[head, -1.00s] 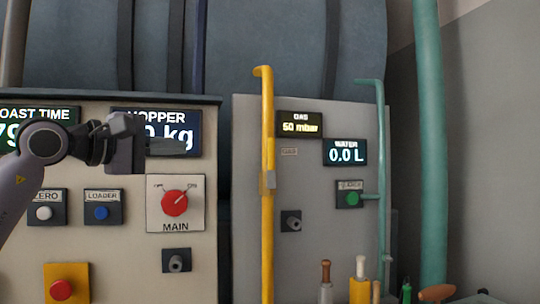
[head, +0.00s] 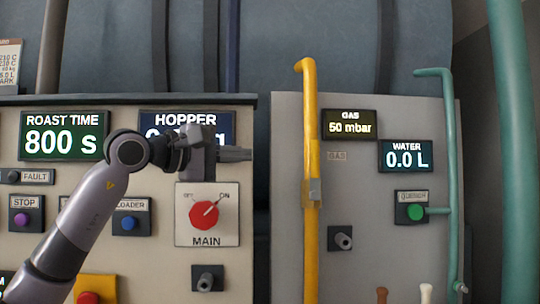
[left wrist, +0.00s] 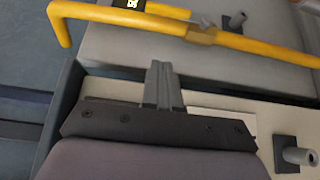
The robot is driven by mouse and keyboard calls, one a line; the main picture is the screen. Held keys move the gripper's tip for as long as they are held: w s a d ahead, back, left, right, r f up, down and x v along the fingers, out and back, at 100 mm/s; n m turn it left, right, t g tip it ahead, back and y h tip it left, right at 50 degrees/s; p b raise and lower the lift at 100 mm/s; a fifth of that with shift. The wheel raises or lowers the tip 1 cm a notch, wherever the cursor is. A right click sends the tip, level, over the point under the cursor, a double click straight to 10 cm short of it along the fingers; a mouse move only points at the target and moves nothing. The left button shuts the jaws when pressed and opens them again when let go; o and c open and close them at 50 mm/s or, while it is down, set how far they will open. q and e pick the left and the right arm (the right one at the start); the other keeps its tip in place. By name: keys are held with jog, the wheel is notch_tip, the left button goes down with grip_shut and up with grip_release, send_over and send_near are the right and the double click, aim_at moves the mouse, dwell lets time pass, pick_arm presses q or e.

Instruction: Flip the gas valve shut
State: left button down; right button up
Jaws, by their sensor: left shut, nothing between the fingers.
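The yellow gas pipe (head: 310,120) runs down the grey panel in the head view and crosses the top of the left wrist view (left wrist: 110,14). The gas valve (head: 312,191) is a small grey-brown fitting on this pipe; in the left wrist view its body (left wrist: 202,36) has a small grey piece beside it. I cannot tell the lever's exact angle. The GAS display (head: 348,124) reads 50 mbar. My left gripper (head: 246,154) is shut and empty, left of the pipe and above the valve's height, apart from both. Its fingers (left wrist: 160,70) point toward the pipe. My right gripper is not visible.
The red MAIN switch (head: 204,215) sits just below my left gripper on the cream panel. A grey knob (head: 343,241) is right of the yellow pipe. A teal water pipe (head: 452,150) stands farther right. A gap separates the two panels.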

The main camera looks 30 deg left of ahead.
pick_arm(q)
jog(key=p, duration=0.2)
send_near(315, 159)
jog(key=w+a, duration=0.4)
jog(key=w+d, duration=0.2)
jog(key=d, duration=0.1)
jog(key=shift+w+d+r, duration=0.1)
jog(key=shift+w+r, duration=0.15)
jog(key=shift+r, duration=0.1)
jog(key=shift+w+d, duration=0.25)
jog(key=shift+d, duration=0.2)
jog(key=shift+p, duration=0.35)
